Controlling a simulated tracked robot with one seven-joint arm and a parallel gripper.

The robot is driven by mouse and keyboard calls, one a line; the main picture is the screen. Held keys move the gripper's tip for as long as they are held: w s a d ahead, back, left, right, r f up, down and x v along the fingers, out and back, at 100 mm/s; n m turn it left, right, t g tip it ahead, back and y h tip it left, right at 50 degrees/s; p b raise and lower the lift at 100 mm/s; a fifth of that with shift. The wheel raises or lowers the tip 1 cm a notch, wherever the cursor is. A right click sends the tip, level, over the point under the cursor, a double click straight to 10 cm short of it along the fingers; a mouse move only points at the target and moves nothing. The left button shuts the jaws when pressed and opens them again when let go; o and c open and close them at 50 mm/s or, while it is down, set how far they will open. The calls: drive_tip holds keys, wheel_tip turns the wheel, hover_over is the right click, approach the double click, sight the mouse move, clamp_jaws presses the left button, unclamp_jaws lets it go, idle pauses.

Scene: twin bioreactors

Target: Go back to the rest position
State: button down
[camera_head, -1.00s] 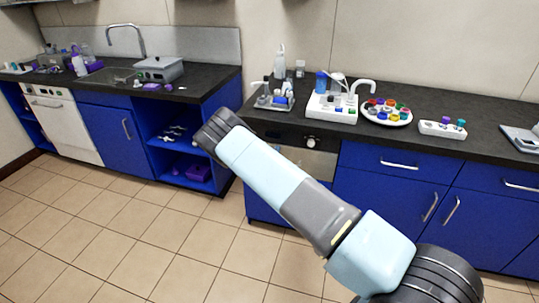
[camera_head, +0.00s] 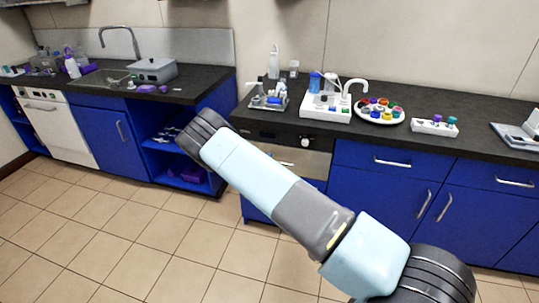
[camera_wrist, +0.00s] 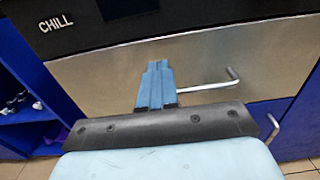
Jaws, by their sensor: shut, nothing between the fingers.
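My gripper (camera_wrist: 158,82) shows in the wrist view with its blue fingers together and nothing between them. It points toward a steel drawer front (camera_wrist: 130,70) with a bar handle (camera_wrist: 212,84). I cannot tell from this view how far the fingers are from the handle. In the head view my light-blue and grey arm reaches up and left from the lower right. The gripper itself is hidden there behind the dark arm joint.
The dark counter (camera_head: 470,145) holds a white bioreactor unit (camera_head: 325,107), a round plate of coloured caps (camera_head: 380,111), a white rack (camera_head: 434,127) and a bottle rack (camera_head: 268,101). A grey box (camera_head: 152,70) stands by the sink. The tiled floor (camera_head: 150,245) is clear.

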drive_tip(key=v, duration=0.8)
drive_tip(key=s+d+r+m+g+h, duration=0.2)
drive_tip(key=d+r+m+g+h, duration=0.45)
drive_tip(key=d+r+m, duration=0.75)
drive_tip(key=s+d+r+m+g, duration=0.3)
drive_tip(key=s+d+r, duration=0.2)
drive_tip(key=r, duration=0.3)
drive_tip(key=s+d+r+m+g, duration=0.3)
drive_tip(key=s+d+r+g, duration=0.15)
drive_tip(key=r, duration=0.35)
drive_tip(key=s+d+r+m+g+y, duration=0.1)
drive_tip(key=s+d+r+m+y, duration=0.15)
drive_tip(key=s+r+m, duration=0.4)
drive_tip(key=s+d+r+m+y, duration=0.1)
drive_tip(key=s+r+y, duration=0.3)
drive_tip(key=s, duration=0.6)
drive_tip(key=s+a+r+m+t+y, duration=0.1)
drive_tip(key=s+a+r+m+y, duration=0.1)
drive_tip(key=s, duration=0.6)
drive_tip(key=s+a+r+m+t+y, duration=0.2)
drive_tip(key=s+r, duration=0.3)
drive_tip(key=s, duration=0.4)
drive_tip(key=shift+r+m+y, duration=0.3)
drive_tip(key=shift+m+y, duration=0.15)
drive_tip(key=shift+y, duration=0.35)
drive_tip(key=c, duration=1.8)
unclamp_jaws()
drive_tip(key=shift+s+a, duration=0.1)
drive_tip(key=shift+s, duration=0.05)
drive_tip(key=shift+c, duration=0.2)
